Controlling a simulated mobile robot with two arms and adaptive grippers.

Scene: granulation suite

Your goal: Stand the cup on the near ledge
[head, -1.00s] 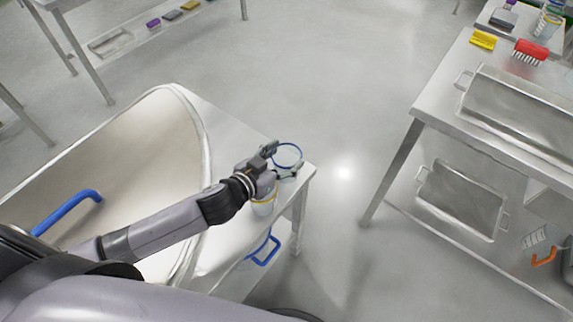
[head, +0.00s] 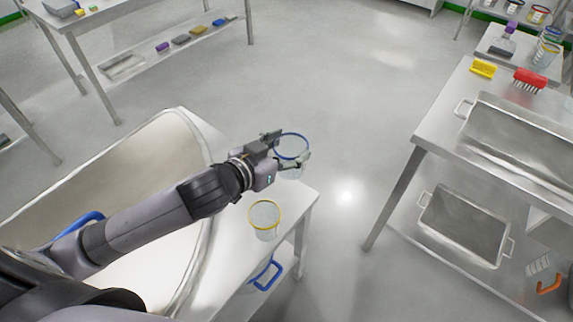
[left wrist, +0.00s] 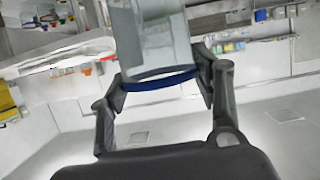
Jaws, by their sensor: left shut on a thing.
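The clear cup with a blue rim (head: 291,174) is between the fingers of my left gripper (head: 289,149). The gripper is shut on it near the rim. In the head view the cup appears above the outer corner of the metal ledge (head: 228,252) beside the basin; its base is partly hidden by a finger. In the left wrist view the cup (left wrist: 152,45) shows between both fingertips (left wrist: 160,86), its blue rim toward the palm. My right gripper is not in view.
A clear cup with a yellow rim (head: 264,222) stands upright on the ledge. The large basin (head: 120,165) adjoins the ledge on the left. A blue handle (head: 265,275) sits below the ledge. Open floor separates it from the metal table (head: 440,125) with trays at right.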

